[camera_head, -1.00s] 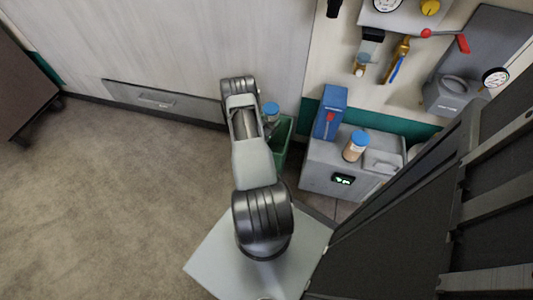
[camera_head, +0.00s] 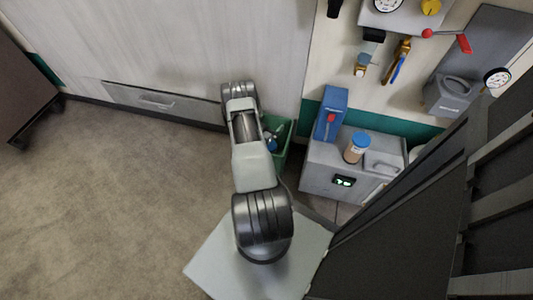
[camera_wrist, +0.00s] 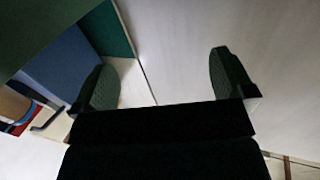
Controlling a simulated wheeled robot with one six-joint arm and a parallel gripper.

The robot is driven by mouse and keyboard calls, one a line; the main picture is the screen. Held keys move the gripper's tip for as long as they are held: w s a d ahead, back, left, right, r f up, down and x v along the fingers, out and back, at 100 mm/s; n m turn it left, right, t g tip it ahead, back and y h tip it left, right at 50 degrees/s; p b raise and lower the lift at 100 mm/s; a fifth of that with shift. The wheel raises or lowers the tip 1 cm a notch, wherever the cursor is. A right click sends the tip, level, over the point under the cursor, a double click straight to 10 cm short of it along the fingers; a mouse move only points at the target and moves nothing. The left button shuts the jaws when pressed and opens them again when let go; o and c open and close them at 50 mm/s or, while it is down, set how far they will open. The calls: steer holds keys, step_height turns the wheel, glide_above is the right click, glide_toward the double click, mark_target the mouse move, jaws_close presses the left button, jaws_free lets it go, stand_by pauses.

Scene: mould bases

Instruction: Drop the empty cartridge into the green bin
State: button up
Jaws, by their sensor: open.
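The green bin (camera_head: 284,151) stands on the floor against the wall, left of the grey unit, partly hidden by my arm. A blue-capped cartridge (camera_head: 271,144) shows at the bin's opening beside my arm, apparently inside the bin; most of it is hidden. My gripper (camera_wrist: 163,80) has its two fingers spread wide in the wrist view, with nothing between them. In the head view my arm hides the fingers.
A grey unit (camera_head: 318,172) with a lit display stands right of the bin. It carries a blue box (camera_head: 331,113) and another blue-capped cartridge (camera_head: 356,147). Gauges and tools hang on the wall above. A drawer front (camera_head: 155,102) is at left; the floor there is clear.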

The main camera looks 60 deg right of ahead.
steer(key=s+a+r+p, duration=0.7)
steer(key=a+r, duration=0.4)
steer(key=r, duration=0.2)
steer(key=shift+s+a, duration=0.2)
steer(key=shift+s, duration=0.35)
